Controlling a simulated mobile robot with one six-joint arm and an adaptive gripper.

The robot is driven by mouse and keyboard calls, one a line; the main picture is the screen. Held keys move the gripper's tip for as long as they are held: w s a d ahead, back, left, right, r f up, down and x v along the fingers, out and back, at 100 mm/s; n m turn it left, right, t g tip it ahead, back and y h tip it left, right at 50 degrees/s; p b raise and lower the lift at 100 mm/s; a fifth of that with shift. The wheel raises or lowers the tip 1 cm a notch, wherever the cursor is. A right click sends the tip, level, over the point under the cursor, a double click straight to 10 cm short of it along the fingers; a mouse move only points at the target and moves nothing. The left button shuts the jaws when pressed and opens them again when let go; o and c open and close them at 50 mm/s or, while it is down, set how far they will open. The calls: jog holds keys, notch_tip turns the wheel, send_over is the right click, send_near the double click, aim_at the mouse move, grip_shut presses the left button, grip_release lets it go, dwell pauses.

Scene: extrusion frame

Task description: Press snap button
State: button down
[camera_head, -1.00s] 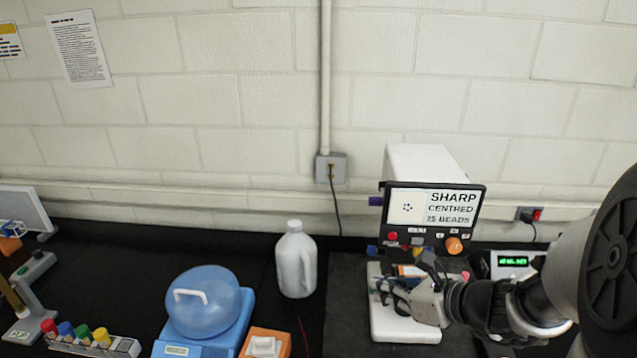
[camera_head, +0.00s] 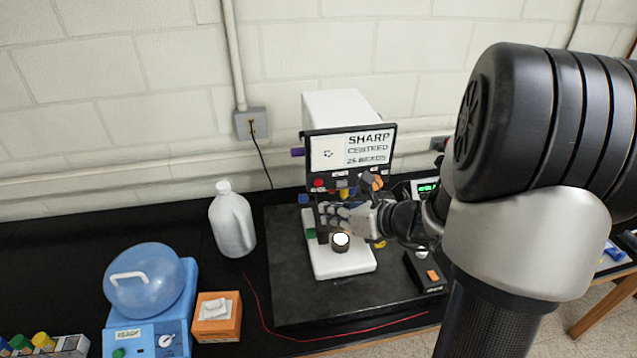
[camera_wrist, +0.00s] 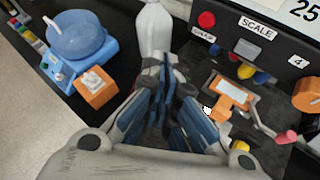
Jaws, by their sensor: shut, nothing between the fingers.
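A microscope-like instrument with a screen (camera_head: 350,150) reading "SHARP CENTRED 25 BEADS" stands at the back of the bench. Below the screen, its dark front panel carries a red button (camera_head: 318,183) and smaller controls. The red button also shows in the wrist view (camera_wrist: 206,19), with a small label under it too blurred to read for sure. My gripper (camera_head: 332,212) is below the panel, over the instrument's white base. In the wrist view my gripper (camera_wrist: 168,78) has its fingers together and empty, apart from the red button, which lies up and to the right.
An orange knob (camera_head: 374,182) sits at the panel's right. A white jug (camera_head: 232,222) stands left of the instrument. A blue device with a domed lid (camera_head: 145,283) and an orange box (camera_head: 217,316) are further left. A small black box (camera_head: 425,270) lies right of the base.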

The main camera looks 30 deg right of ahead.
jog(key=shift+w+d, duration=0.25)
jog(key=shift+w, duration=0.65)
jog(key=shift+w+d, duration=0.25)
jog(key=shift+w, duration=0.65)
jog(key=shift+w+d, duration=0.25)
jog(key=shift+w, duration=0.65)
jog(key=shift+w+d, duration=0.15)
jog(key=shift+w, duration=0.25)
jog(key=shift+w+d, duration=0.1)
jog(key=shift+w, duration=0.25)
jog(key=shift+s, duration=0.1)
jog(key=shift+s+a, duration=0.25)
jog(key=shift+s, duration=0.45)
jog(key=shift+s+a+b, duration=0.15)
jog(key=shift+s+a, duration=0.1)
jog(key=shift+s, duration=0.55)
jog(key=shift+s+a+b, duration=0.1)
jog(key=shift+s+a, duration=0.1)
jog(key=shift+s, duration=0.6)
jog(key=shift+s+a+b, duration=0.15)
jog(key=shift+s+a, duration=0.1)
jog(key=shift+s, duration=0.55)
